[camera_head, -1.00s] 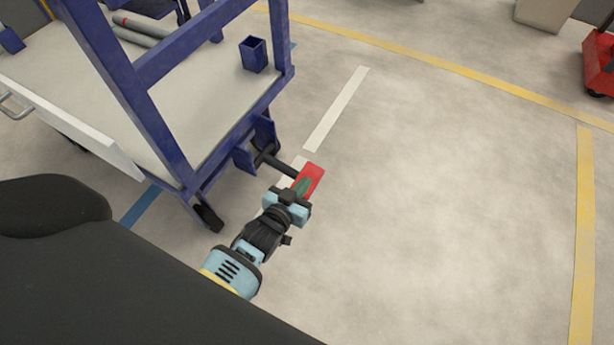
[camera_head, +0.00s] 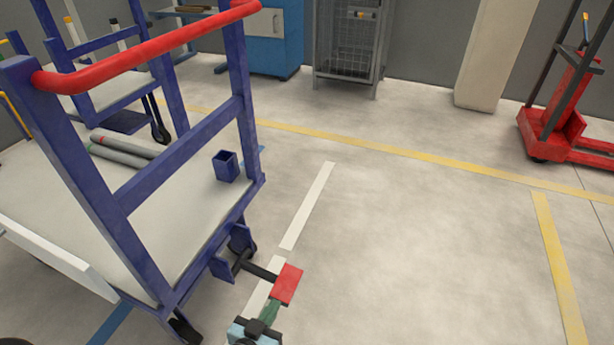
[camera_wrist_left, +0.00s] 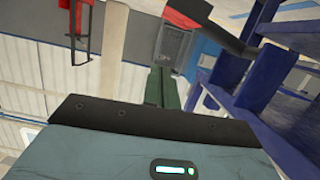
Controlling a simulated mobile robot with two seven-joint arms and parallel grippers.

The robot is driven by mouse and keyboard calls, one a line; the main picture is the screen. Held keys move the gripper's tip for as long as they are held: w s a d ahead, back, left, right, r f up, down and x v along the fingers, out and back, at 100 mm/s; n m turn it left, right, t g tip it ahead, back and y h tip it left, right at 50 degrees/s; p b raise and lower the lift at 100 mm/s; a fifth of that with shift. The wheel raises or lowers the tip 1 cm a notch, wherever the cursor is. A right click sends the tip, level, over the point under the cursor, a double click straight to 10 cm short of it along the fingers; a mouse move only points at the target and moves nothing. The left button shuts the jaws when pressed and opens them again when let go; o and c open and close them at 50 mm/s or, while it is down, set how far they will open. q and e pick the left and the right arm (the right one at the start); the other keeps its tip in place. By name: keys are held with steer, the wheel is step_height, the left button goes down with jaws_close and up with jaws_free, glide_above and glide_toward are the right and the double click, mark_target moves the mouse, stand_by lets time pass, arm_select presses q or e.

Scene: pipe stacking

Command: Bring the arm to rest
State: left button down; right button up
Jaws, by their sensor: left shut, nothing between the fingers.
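My left gripper (camera_head: 270,308) is at the bottom of the head view, low beside the blue cart (camera_head: 185,172). Its green fingers are shut with nothing between them. The fingertips are close to a red pedal-like block (camera_head: 287,284) on a black bar at the cart's end; I cannot tell whether they touch it. Most of the left arm is out of the head view. My right gripper is not in view.
Grey pipes (camera_head: 125,152) and a small blue box (camera_head: 227,167) are on the cart's deck. A red pallet truck (camera_head: 560,130), a wire cage (camera_head: 347,45) and a blue cabinet (camera_head: 262,38) stand behind. The floor right of the cart is clear.

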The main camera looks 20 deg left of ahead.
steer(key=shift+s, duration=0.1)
